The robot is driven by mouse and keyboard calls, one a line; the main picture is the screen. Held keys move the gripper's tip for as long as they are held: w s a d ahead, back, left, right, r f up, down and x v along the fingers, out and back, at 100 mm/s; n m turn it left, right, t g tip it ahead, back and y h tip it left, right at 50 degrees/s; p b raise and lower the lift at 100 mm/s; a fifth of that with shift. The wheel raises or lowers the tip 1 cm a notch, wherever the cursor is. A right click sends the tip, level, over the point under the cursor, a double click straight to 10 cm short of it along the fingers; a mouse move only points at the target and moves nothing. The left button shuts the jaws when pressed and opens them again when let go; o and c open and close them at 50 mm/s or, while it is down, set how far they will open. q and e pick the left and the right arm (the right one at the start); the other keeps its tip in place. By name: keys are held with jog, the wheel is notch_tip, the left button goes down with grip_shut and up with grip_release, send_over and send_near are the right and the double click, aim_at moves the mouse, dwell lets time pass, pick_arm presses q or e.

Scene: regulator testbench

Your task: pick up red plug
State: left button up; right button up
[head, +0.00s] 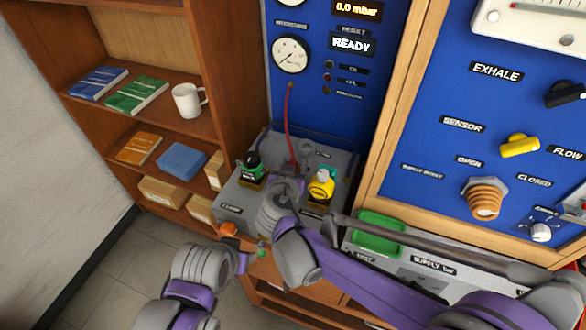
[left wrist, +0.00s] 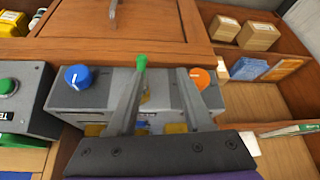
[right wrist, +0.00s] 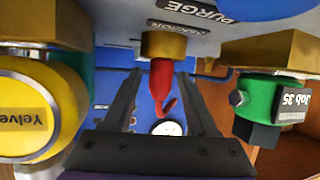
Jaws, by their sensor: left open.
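The red plug (right wrist: 160,80) sits in a brass fitting (right wrist: 164,45) on the grey box in the right wrist view. Its red hose (head: 289,125) runs up to the blue panel in the head view, where the plug is largely hidden by my right gripper (head: 290,187). In the right wrist view my right gripper (right wrist: 160,80) is open, its fingers on either side of the plug with gaps visible.
Blue (left wrist: 77,77) and orange (left wrist: 199,78) knobs flank the left gripper. A wooden shelf (head: 235,95) stands left; the valve panel (head: 440,90) is right.

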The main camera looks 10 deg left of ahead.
grip_shut()
